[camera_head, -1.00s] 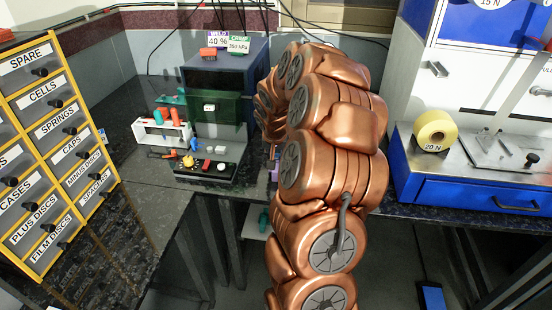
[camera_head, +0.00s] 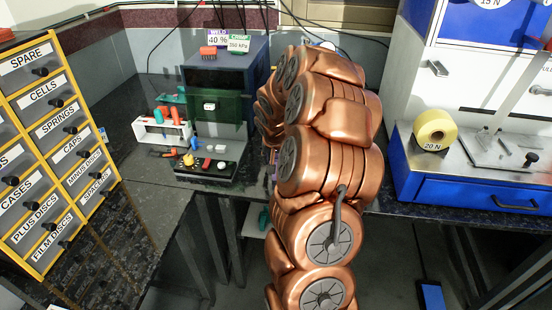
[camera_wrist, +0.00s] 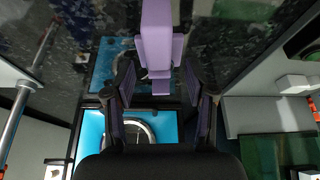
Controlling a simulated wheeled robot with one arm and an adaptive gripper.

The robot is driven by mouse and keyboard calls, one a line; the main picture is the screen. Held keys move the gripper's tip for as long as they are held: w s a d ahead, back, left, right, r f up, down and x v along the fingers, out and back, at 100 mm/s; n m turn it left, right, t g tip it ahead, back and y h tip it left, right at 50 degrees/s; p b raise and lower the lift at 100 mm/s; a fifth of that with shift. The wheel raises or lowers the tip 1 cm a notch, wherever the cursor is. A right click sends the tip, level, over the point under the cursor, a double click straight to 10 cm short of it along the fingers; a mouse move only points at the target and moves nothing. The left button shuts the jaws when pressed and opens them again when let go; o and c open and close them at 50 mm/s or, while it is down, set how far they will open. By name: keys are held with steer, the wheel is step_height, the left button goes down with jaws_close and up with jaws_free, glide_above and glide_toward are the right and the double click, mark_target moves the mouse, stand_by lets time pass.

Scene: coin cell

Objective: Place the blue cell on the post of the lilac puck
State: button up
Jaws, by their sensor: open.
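In the wrist view my gripper (camera_wrist: 161,92) is open, with its two dark fingers apart. A lilac stepped piece (camera_wrist: 160,38) reaches down from the top of that view, and its narrow lower end shows between the fingers. I cannot tell whether they touch it or whether it is the lilac puck. No post can be made out. In the head view my arm hides the gripper. A small blue item (camera_head: 194,144) stands at the black tray on the bench; it is too small to tell whether it is the blue cell.
The black tray (camera_head: 222,178) holds several small coloured parts. A white rack (camera_head: 145,136) stands behind it, beside a dark blue machine (camera_head: 230,75). The wrist view shows a bright blue frame (camera_wrist: 92,132) around a round metal part (camera_wrist: 141,131). Labelled drawers (camera_head: 45,88) stand at left.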

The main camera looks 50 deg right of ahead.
steer(key=b+v, duration=0.2)
steer(key=v, duration=1)
steer(key=s+a+n+g+y, duration=0.1)
steer(key=s+a+n, duration=0.15)
steer(key=a, duration=0.65)
steer(key=s+a+n+y, duration=0.1)
steer(key=s+a+n, duration=0.15)
steer(key=a, duration=0.55)
steer(key=s+a+f+n+g, duration=0.1)
steer(key=s+a+n, duration=0.1)
steer(key=s+a, duration=0.6)
steer(key=s+a+n+g+y, duration=0.1)
steer(key=s+a+n+g, duration=0.1)
steer(key=s+a, duration=0.6)
steer(key=s+n, duration=0.1)
steer(key=s, duration=0.4)
steer(key=shift+s+f+g, duration=0.3)
steer(key=shift+s+f, duration=0.05)
step_height(320, 180, up, 7)
steer(key=p, duration=0.7)
steer(key=shift+p, duration=0.3)
